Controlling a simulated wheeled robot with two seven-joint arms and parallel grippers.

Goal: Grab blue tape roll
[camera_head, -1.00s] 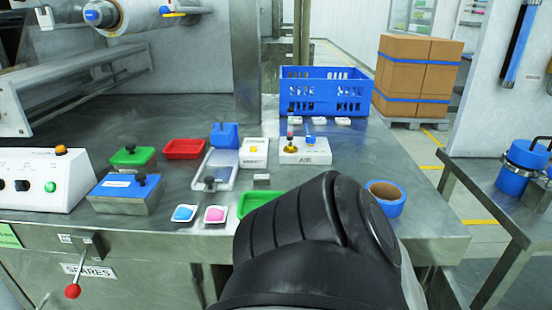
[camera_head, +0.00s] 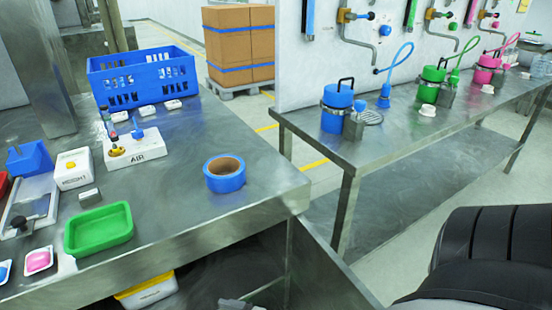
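The blue tape roll (camera_head: 225,177) lies flat near the right end of the steel bench, in the middle of the head view. Its brown cardboard core faces up, and nothing touches it. A black, ribbed part of my own arm fills the lower right corner, well to the right of the roll and apart from it. Neither gripper's fingers show in the head view.
A green tray (camera_head: 98,231) and a white AIR block (camera_head: 135,149) stand left of the roll. A blue crate (camera_head: 143,78) is behind. A second bench (camera_head: 440,135) with colored canisters is at right. The bench around the roll is clear.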

